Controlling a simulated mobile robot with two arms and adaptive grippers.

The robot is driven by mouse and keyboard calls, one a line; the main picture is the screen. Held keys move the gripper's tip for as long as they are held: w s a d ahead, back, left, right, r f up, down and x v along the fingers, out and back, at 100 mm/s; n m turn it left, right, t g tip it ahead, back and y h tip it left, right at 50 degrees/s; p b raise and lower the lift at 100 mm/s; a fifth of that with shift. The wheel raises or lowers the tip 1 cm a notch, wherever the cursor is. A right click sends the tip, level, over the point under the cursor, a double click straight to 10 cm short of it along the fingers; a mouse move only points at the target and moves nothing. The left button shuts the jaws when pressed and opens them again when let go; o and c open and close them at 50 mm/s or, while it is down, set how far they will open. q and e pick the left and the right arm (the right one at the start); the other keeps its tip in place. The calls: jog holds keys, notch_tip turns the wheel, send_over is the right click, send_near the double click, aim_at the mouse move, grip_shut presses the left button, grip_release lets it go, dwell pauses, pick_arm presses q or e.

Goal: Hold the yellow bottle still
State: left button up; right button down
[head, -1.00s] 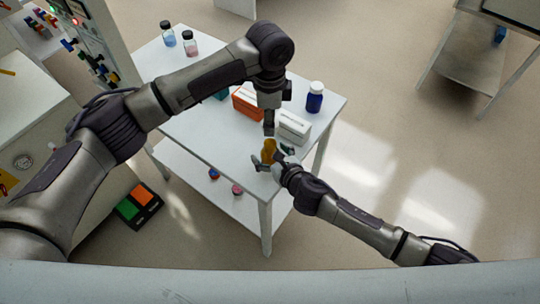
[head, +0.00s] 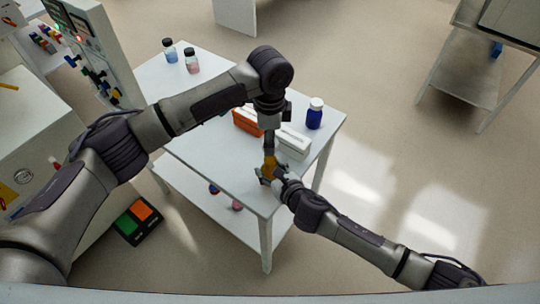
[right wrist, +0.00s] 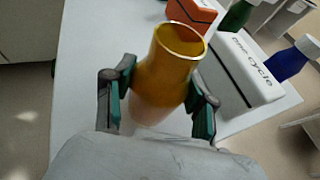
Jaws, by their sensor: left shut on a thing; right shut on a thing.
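The yellow bottle (head: 268,163) is at the near corner of the white table, partly hidden by my grippers. In the right wrist view the yellow bottle (right wrist: 165,75) is a large amber cylinder, its rimmed round end tilted up and right. My right gripper (head: 273,174) is shut on it from the lower right, with one teal-padded finger on each side. My left gripper (head: 269,149) points down from above and its narrow shut tip meets the upper part of the bottle. Its exact grip is too small to see, and it does not show in the right wrist view.
An orange box (head: 247,122) and a white box (head: 293,143) stand just behind the grippers. A blue bottle (head: 315,115) is to the right. Two small dark-capped bottles (head: 191,61) stand at the far left. A green bottle (right wrist: 236,15) shows in the right wrist view.

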aim_at(270, 170)
pick_arm(q)
jog(key=shift+f, duration=1.9)
jog(key=shift+f, duration=0.1)
jog(key=shift+f, duration=0.8)
jog(key=shift+f, duration=0.55)
jog(key=m, duration=2.7)
jog(key=shift+w+d, duration=0.1)
jog(key=shift+d, duration=0.05)
